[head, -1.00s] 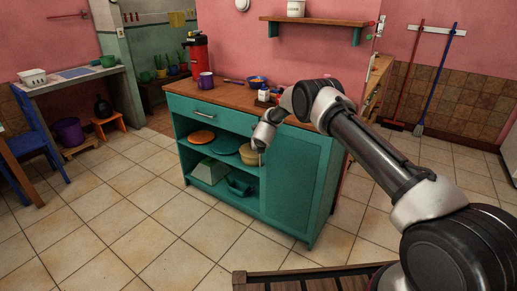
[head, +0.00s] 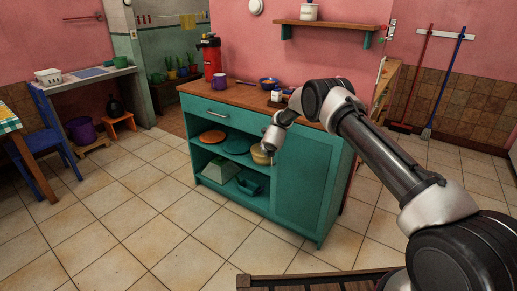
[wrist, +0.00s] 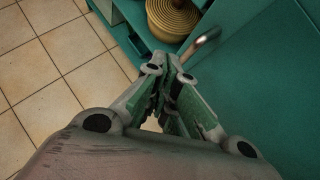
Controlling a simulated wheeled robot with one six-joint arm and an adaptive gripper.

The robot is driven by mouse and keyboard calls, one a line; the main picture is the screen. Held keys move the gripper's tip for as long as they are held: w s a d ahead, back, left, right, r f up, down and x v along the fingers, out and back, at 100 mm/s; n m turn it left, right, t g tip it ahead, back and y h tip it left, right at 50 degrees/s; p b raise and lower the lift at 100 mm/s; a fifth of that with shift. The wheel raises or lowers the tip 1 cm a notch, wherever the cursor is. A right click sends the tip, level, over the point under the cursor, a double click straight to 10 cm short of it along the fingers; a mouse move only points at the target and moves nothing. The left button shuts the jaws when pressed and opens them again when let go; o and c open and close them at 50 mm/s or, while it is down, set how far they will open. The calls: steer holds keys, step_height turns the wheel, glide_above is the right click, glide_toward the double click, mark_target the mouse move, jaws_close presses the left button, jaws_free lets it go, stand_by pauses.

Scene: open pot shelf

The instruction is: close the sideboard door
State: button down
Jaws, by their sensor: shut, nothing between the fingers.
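The teal sideboard (head: 232,112) has a wooden top, open shelves at left and a door (head: 308,180) at right. The door looks about flush with the front; I cannot tell if a small gap remains. My gripper (head: 270,155) is at the door's upper left edge, beside the open shelves. In the wrist view my gripper (wrist: 174,62) is shut and empty, its fingertips just below the metal door handle (wrist: 205,42). I cannot tell if they touch the door (wrist: 265,85).
A round woven basket (wrist: 172,18) sits on the shelf close to my fingertips. Plates and green containers (head: 250,184) stand on the shelves. A mug (head: 219,80) and a red flask (head: 210,60) stand on top. Tiled floor (head: 150,210) is clear at left.

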steer(key=s+a+r, duration=0.3)
steer(key=s+r, duration=0.3)
steer(key=s+a+f+n+g+y, duration=0.35)
steer(key=s+n, duration=0.45)
steer(key=n, duration=0.4)
steer(key=s+d+r+n+g+y, duration=0.15)
steer(key=s+d+r+n, duration=0.25)
steer(key=s+r+n, duration=0.45)
steer(key=s+d+r+n+h, duration=0.2)
steer(key=s+d+r+n, duration=0.3)
steer(key=s+d+r, duration=0.5)
steer(key=s+d+r+n+h, duration=0.1)
steer(key=s+d+r+n, duration=0.3)
steer(key=s+d+r, duration=0.6)
steer(key=s+d+r+n+h, duration=0.2)
steer(key=s+d+r+n, duration=0.3)
steer(key=s, duration=1.5)
steer(key=d+r, duration=0.5)
steer(key=d, duration=0.1)
steer(key=shift+s+r+n+h, duration=0.25)
steer(key=shift+s+n+h, duration=0.05)
steer(key=shift+s+n, duration=0.1)
